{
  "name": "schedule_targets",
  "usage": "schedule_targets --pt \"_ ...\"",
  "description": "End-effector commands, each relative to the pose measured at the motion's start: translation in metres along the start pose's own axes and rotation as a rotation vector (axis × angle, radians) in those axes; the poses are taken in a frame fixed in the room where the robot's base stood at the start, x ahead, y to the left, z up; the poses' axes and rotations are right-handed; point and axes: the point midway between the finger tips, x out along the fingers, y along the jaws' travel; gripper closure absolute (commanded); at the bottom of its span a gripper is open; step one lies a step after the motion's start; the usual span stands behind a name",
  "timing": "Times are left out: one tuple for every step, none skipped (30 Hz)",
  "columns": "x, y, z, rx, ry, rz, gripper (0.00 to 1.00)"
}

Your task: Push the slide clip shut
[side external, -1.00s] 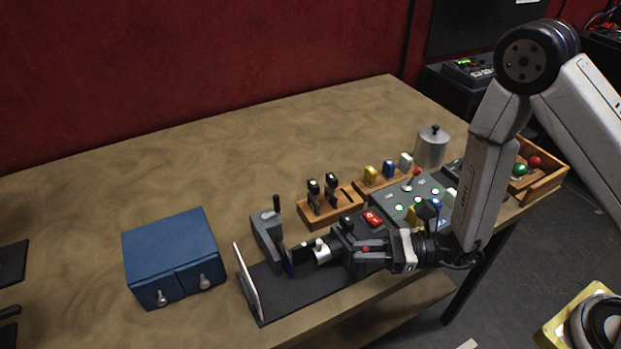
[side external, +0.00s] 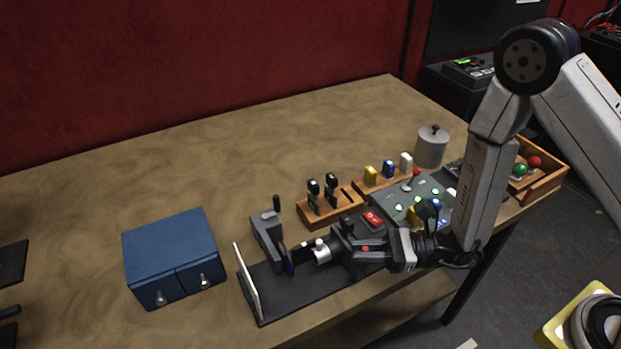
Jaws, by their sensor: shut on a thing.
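A dark base plate (side external: 300,293) lies near the table's front edge, with a pale upright panel (side external: 247,282) at its left end. A grey block with a black lever (side external: 268,236) stands at its back left, and a dark blue disc (side external: 288,263) is beside it. A silver cylinder with a small pale knob (side external: 322,254) lies at my gripper's tip; I cannot tell for sure which part is the slide clip. My gripper (side external: 334,244) points left, low over the plate, and is shut on the silver cylinder. The fingers partly hide the contact.
A blue two-drawer box (side external: 172,255) stands left of the plate. Behind my gripper are a wooden rack with black pieces (side external: 330,208), a button panel (side external: 400,200), coloured blocks (side external: 388,169) and a metal canister (side external: 431,150). The table's back left is clear.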

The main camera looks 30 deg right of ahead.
Motion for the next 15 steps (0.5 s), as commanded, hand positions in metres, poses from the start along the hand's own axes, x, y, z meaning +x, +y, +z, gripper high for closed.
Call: schedule_targets --pt "0.001 -0.003 0.0 -0.001 0.0 -0.002 1.0" --pt "0.003 -0.006 0.0 -0.002 0.0 -0.002 1.0" --pt "0.004 -0.009 0.0 -0.003 -0.001 -0.001 1.0" --pt "0.005 -0.011 -0.001 -0.003 0.0 -0.001 1.0" --pt "0.006 -0.013 -0.001 -0.002 0.001 -0.001 1.0" --pt "0.007 -0.014 -0.001 -0.001 0.001 0.0 1.0" --pt "0.008 -0.015 -0.001 -0.001 0.001 0.0 1.0" --pt "0.008 -0.015 -0.001 -0.001 0.001 0.0 1.0" --pt "0.008 -0.016 -0.001 -0.001 0.001 -0.001 1.0" --pt "0.008 -0.016 -0.001 -0.002 0.001 -0.001 1.0" --pt "0.008 -0.016 -0.001 -0.002 0.001 -0.002 1.0" --pt "0.008 -0.016 -0.001 -0.003 0.001 -0.002 1.0" --pt "0.008 -0.016 -0.001 -0.003 0.001 -0.003 1.0" --pt "0.008 -0.017 -0.001 -0.004 0.001 -0.003 1.0" --pt "0.008 -0.017 -0.001 -0.004 0.001 -0.004 0.73"
